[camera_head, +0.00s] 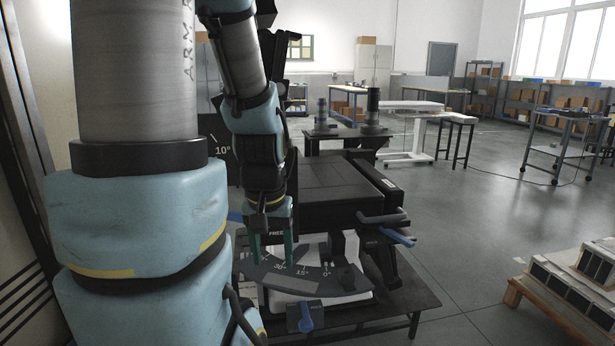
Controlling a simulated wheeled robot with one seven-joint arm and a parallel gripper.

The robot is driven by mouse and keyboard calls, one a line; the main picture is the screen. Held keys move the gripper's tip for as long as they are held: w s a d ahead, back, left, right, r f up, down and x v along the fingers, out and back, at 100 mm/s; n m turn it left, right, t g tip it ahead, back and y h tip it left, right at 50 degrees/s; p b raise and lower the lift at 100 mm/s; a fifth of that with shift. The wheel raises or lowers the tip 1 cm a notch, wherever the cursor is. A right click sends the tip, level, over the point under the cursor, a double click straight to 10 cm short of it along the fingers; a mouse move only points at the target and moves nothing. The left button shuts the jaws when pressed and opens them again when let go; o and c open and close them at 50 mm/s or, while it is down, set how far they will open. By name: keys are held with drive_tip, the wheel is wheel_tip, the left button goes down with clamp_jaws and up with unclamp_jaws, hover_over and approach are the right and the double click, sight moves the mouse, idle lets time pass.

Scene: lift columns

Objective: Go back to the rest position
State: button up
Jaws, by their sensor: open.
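My gripper (272,250) hangs at the end of my blue and grey arm, left of the picture's middle. Its two green fingers point down and stand apart, with nothing seen between them. It is in front of or just above the curved angle scale (318,278) of a black machine (335,190). I cannot tell whether the fingertips touch the scale. A blue-handled lever (398,236) sticks out at the machine's right side. A blue knob (305,318) sits at its front. My arm hides the machine's left part.
The machine stands on a dark low table (400,310). A wooden pallet with boxed units (570,290) is at the lower right. A grey cart (565,140), a stool (456,125) and a white-topped table (410,107) stand farther back.

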wheel_tip(320, 180, up, 5)
drive_tip(key=p, duration=0.3)
drive_tip(key=shift+f, duration=0.1)
